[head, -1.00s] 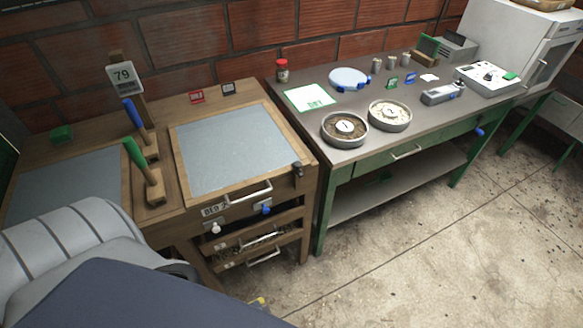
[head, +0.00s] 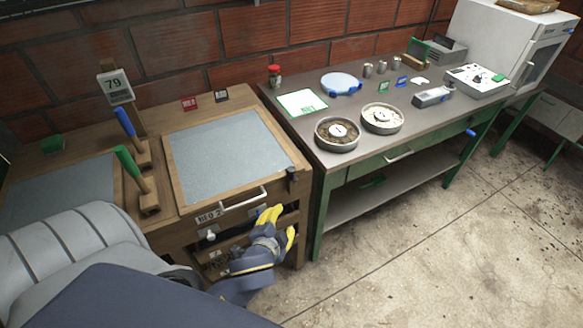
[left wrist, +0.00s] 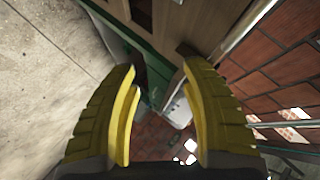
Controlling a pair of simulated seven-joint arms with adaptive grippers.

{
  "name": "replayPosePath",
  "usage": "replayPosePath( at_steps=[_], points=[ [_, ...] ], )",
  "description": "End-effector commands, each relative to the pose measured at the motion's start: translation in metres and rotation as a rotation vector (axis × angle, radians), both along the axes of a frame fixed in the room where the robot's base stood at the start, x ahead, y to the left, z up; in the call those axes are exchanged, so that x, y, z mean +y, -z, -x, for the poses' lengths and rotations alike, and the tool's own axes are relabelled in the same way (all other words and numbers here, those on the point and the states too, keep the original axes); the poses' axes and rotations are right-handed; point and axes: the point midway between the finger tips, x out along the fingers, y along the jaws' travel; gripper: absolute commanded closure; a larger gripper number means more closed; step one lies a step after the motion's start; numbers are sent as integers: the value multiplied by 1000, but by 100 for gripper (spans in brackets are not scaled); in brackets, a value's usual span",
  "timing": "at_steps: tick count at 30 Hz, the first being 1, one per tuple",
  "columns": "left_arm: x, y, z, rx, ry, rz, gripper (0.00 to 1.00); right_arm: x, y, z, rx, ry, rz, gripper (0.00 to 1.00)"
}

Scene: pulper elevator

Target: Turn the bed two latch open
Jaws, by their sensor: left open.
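The bed two cabinet has a wooden frame (head: 297,160) around a grey panel, with a "BED 2" label (head: 209,216) on its front. A small dark latch-like fitting (head: 291,176) sits at the front right corner; I cannot tell its exact state. My left gripper (head: 282,223), with yellow fingers, is open in front of the cabinet, below and left of that fitting. My right gripper is not in view.
A silver handle (head: 243,199) crosses the cabinet front, with a white knob (head: 210,236) lower left. Two levers, blue (head: 125,121) and green (head: 127,161), stand left of the panel. A green-framed table (head: 316,205) with round pans is on the right. The floor in front is clear.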

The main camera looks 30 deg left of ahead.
Motion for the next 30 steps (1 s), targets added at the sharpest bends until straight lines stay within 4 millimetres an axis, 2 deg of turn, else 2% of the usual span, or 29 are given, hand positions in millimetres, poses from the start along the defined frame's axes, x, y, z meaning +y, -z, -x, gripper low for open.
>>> replayPosePath(
  at_steps=[1,8,12,15,18,22,26,30],
  points=[
    [-6,-22,-18,-76,24,-2,54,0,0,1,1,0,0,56],
    [-51,-117,-86,-422,181,6,54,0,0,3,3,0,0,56],
    [-98,-191,-118,-679,354,4,54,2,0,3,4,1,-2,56],
    [-138,-245,-128,-863,520,-10,54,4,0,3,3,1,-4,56],
    [-180,-288,-125,-1019,705,-32,54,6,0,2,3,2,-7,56],
    [-231,-325,-108,-1174,972,-85,54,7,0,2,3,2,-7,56],
    [-273,-338,-83,-1263,1265,-162,54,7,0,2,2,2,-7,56],
    [-303,-326,-58,-1265,1589,-275,54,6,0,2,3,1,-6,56]
  ],
)
